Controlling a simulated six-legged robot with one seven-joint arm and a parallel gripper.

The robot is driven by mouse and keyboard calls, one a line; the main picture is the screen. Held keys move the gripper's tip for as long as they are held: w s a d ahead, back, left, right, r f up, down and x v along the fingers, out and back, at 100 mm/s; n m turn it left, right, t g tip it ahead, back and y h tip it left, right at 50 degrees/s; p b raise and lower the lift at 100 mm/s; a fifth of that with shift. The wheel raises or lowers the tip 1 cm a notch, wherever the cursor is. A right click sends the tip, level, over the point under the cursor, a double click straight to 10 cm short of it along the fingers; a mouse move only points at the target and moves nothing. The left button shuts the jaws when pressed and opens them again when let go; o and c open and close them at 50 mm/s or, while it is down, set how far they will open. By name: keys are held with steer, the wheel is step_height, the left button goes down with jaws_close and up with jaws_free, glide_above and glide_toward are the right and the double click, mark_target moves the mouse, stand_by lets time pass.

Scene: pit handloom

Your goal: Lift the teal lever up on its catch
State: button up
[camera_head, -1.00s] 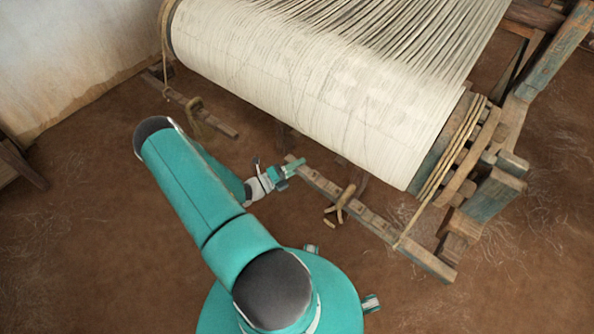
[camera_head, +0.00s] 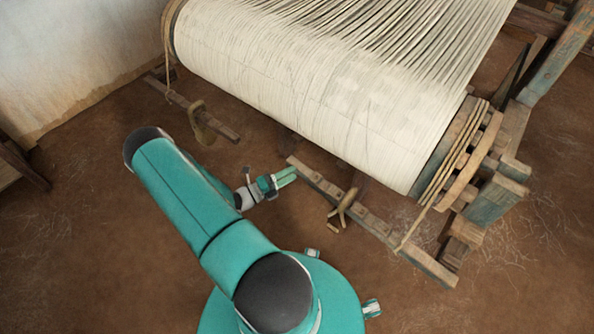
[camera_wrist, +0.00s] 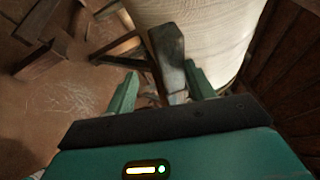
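In the wrist view my gripper (camera_wrist: 160,69) is open, with two teal fingers apart and nothing held. A dark wooden piece with a worn grey-blue face (camera_wrist: 167,42) shows beyond and between the fingertips. It looks apart from them, and I cannot tell if it is the teal lever. No plainly teal lever or catch stands out in the head view.
The white cloth roll (camera_head: 310,95) fills the upper middle. Worn blue-painted loom posts (camera_head: 492,200) stand at right.

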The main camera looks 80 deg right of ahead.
steer(key=v, duration=0.9)
steer(key=shift+w+a, duration=0.2)
steer(key=shift+w, duration=0.1)
steer(key=shift+c, duration=0.2)
